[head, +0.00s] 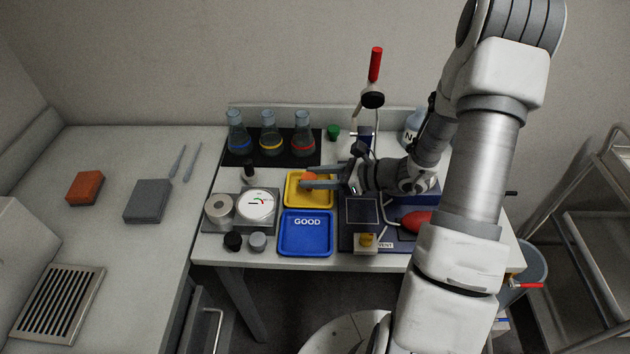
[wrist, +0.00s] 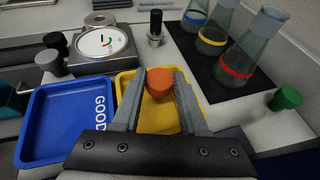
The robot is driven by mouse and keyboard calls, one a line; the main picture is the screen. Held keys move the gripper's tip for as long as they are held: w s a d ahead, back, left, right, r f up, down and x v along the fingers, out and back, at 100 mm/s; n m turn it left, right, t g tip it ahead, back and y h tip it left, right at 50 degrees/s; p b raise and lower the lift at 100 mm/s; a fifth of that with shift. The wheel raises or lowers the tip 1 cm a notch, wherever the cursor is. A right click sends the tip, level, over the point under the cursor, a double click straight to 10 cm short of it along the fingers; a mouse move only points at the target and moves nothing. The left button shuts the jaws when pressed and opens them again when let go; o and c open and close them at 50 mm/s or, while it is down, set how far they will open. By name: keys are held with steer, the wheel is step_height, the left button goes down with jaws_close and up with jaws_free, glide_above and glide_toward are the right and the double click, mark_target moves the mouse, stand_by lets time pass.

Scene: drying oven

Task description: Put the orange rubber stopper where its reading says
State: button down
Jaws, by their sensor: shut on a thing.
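My gripper (head: 308,180) is shut on the orange rubber stopper (wrist: 158,82), which sits between its fingertips. The stopper (head: 310,176) is over the yellow tray (head: 309,201); I cannot tell whether it touches the tray floor. The yellow tray (wrist: 157,121) lies partly hidden under my fingers, and any lettering on it is hidden. The blue tray (head: 305,240), marked GOOD, is just in front of it and empty. A round dial gauge (head: 257,204) with red and green marks stands left of the trays; its exact reading is too small to tell.
Flasks with blue, yellow and red bands (head: 270,139) stand on a black mat behind the trays. A green stopper (head: 333,131) is beside the mat. Black (head: 233,241) and grey (head: 257,242) stoppers sit front left. A red-handled stand (head: 374,80) rises behind my gripper.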

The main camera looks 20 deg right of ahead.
steer(key=shift+f, duration=0.65)
steer(key=shift+f, duration=0.2)
steer(key=shift+c, duration=2.2)
jaws_free()
steer(key=shift+r, duration=0.15)
steer(key=shift+r, duration=0.2)
steer(key=v, duration=1.2)
steer(key=shift+p, duration=0.35)
